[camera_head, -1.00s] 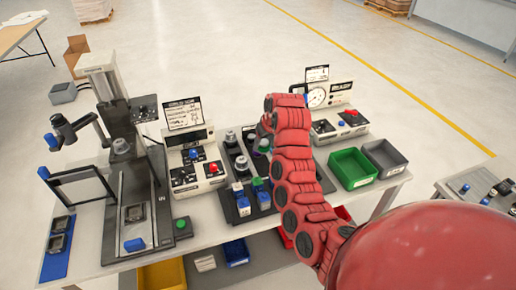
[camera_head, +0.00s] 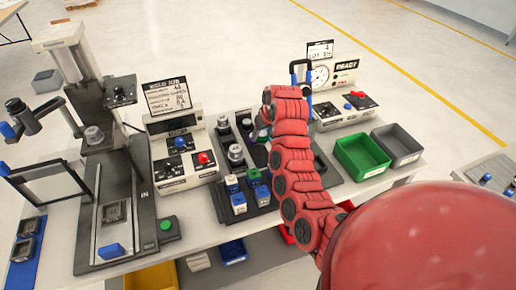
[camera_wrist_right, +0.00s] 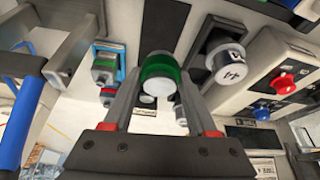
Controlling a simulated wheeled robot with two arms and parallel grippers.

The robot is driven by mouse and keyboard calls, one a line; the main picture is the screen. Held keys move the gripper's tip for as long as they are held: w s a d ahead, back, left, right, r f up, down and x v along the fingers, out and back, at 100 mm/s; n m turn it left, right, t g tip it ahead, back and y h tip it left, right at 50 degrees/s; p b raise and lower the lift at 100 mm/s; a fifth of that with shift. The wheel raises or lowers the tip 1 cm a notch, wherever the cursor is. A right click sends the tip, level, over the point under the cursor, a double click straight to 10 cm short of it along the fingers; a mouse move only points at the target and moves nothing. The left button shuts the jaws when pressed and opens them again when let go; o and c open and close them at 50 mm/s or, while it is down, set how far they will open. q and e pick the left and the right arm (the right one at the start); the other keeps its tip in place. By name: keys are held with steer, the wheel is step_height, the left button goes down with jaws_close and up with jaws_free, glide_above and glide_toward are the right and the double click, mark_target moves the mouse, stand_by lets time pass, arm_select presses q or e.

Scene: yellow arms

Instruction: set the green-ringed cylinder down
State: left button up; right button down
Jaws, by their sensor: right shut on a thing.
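In the right wrist view, the green-ringed cylinder (camera_wrist_right: 158,68) sits between the two fingers of my right gripper (camera_wrist_right: 160,80), which is shut on it. It has a pale metal top, a wide green band and a white round end. In the head view my red right arm reaches over the right part of the tray and hides the fingertips and the held cylinder. I cannot tell if the cylinder touches anything beneath. My left gripper is not in view.
A grey cylinder (camera_wrist_right: 226,66) stands close to the right of the held one. A control box with a red button (camera_head: 203,158) is left of the tray. A green bin (camera_head: 361,157) and a grey bin (camera_head: 398,146) stand right. A gauge unit (camera_head: 340,90) is behind.

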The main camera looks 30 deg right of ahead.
step_height(320, 180, down, 8)
steer(key=p, duration=0.3)
steer(key=shift+s+a, duration=0.1)
steer(key=shift+s, duration=0.05)
steer(key=shift+f, duration=0.2)
steer(key=shift+c, duration=1)
jaws_free()
